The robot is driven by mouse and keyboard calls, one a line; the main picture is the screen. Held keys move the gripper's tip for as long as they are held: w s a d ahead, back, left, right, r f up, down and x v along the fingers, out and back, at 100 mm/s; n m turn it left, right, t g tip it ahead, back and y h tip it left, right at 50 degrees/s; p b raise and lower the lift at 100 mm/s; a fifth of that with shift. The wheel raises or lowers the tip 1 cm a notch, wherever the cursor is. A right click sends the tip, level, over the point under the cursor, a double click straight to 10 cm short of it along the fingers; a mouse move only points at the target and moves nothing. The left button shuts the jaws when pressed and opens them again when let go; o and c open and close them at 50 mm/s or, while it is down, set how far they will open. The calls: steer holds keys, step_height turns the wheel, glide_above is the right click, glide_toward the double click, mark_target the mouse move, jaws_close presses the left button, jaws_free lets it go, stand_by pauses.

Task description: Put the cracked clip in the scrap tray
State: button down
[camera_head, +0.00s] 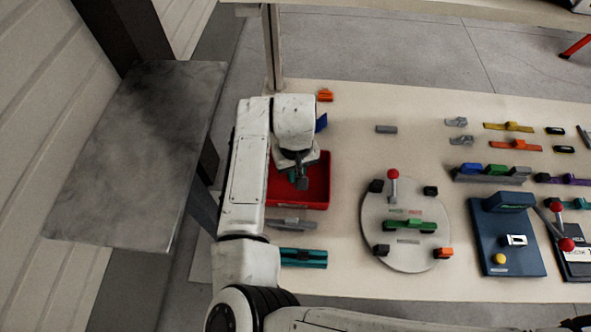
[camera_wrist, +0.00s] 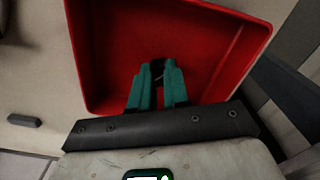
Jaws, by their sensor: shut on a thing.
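My gripper (camera_wrist: 157,68) has teal fingers and is over the red scrap tray (camera_wrist: 200,30) in the wrist view. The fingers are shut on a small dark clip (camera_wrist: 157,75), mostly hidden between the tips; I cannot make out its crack. In the head view the red tray (camera_head: 318,190) lies on the left part of the table, partly covered by my arm. My gripper (camera_head: 293,176) is above the tray's inside there, and the clip cannot be told apart. The tray floor visible in the wrist view is bare.
A grey clip-like part (camera_head: 291,224) and a teal block (camera_head: 303,257) lie in front of the tray. A round plate (camera_head: 385,250) with a red-knobbed lever stands to the right. An orange part (camera_head: 325,95) and a blue part (camera_head: 321,122) lie behind the tray.

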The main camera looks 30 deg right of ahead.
steer(key=shift+f, duration=0.15)
steer(key=c, duration=1.1)
jaws_free()
step_height(320, 180, up, 12)
steer(key=shift+r, duration=0.2)
